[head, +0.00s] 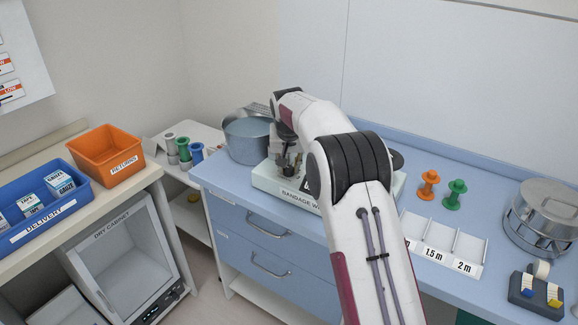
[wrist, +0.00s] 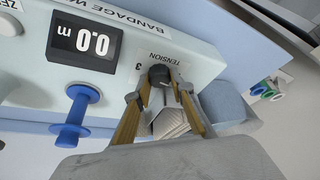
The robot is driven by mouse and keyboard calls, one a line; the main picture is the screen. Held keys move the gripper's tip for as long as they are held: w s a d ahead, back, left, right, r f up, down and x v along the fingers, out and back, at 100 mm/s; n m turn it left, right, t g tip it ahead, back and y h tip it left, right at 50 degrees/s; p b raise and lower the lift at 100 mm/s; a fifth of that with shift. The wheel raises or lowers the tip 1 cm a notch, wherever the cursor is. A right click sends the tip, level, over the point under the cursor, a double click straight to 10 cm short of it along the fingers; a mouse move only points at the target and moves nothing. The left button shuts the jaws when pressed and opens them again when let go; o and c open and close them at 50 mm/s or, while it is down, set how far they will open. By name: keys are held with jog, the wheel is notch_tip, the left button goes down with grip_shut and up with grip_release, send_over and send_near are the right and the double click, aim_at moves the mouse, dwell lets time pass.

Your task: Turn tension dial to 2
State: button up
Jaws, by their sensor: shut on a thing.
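The bandage machine (head: 268,183) stands on the blue counter, partly hidden behind my arm. In the wrist view its front panel (wrist: 125,40) shows a display (wrist: 85,42) reading 0.0 m and a label "TENSION". The dark tension dial (wrist: 159,74) sits beside that label, with a "3" printed next to it. My gripper (wrist: 157,92) is shut on the dial, one finger on each side. The dial's pointer and its other numbers cannot be made out. In the head view my gripper (head: 286,160) is over the machine's left part, and the dial cannot be seen.
A blue spool-shaped knob (wrist: 72,118) sticks out from the panel near my fingers. A metal pot (head: 246,140) stands left of the machine. Orange (head: 428,185) and green (head: 455,194) spools, a marked tray (head: 440,262) and a steel drum (head: 543,212) are to the right.

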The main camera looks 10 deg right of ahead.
aim_at(289, 168)
jog(key=shift+m, duration=0.5)
jog(key=shift+f, duration=0.1)
jog(key=o, duration=1.1)
jog(key=shift+v, duration=2.4)
jog(key=shift+s+a, duration=0.25)
jog(key=s+a, duration=0.3)
jog(key=s, duration=0.8)
jog(key=shift+a, duration=0.1)
